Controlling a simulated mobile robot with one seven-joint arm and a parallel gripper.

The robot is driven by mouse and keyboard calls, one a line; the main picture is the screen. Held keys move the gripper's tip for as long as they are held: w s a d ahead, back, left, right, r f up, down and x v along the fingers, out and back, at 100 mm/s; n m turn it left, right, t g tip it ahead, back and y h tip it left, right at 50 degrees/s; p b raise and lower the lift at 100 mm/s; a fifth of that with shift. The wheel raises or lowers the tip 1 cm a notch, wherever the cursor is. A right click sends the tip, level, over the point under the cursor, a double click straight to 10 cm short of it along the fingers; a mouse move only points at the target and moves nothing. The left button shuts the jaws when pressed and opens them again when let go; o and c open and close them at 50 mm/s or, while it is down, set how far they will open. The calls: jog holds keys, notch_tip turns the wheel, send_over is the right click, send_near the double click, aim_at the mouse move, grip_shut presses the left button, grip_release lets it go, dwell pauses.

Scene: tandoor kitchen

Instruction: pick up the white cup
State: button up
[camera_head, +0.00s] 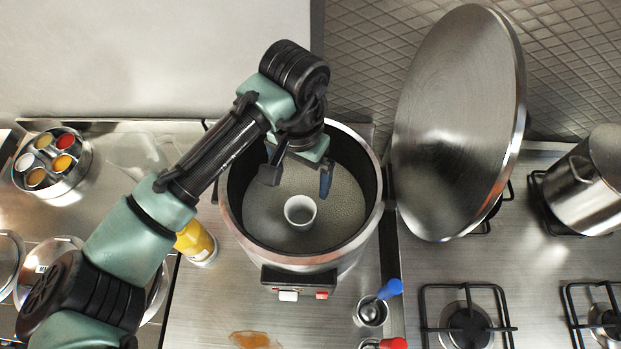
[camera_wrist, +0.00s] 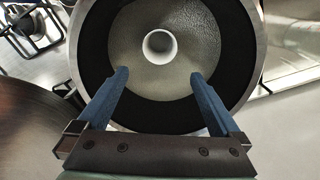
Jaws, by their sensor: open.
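The white cup (camera_head: 300,211) stands upright inside a round tandoor pot (camera_head: 329,258), on its pale grainy floor. In the wrist view the cup (camera_wrist: 160,46) shows from above, beyond the fingertips and between their lines. My gripper (camera_head: 298,183) is open and empty over the pot's opening, just behind the cup in the head view. Its two blue fingers (camera_wrist: 158,82) are spread apart in the wrist view and do not touch the cup. No part of the cup's rim is hidden.
The pot's dark inner wall and metal rim surround the cup. A large round metal lid (camera_head: 455,125) leans upright at the right. A yellow bottle (camera_head: 196,243) stands left of the pot, and small cups with blue (camera_head: 391,289) and red handles stand in front right.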

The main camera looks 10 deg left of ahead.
jog(key=p, duration=0.4)
send_over(301, 221)
notch_tip(301, 221, down, 12)
jog(key=shift+s+r, duration=0.1)
jog(key=shift+r, duration=0.15)
jog(key=shift+f, duration=0.55)
jog(key=c, duration=1.2)
jog(key=shift+o, duration=0.2)
jog(key=shift+r, duration=0.1)
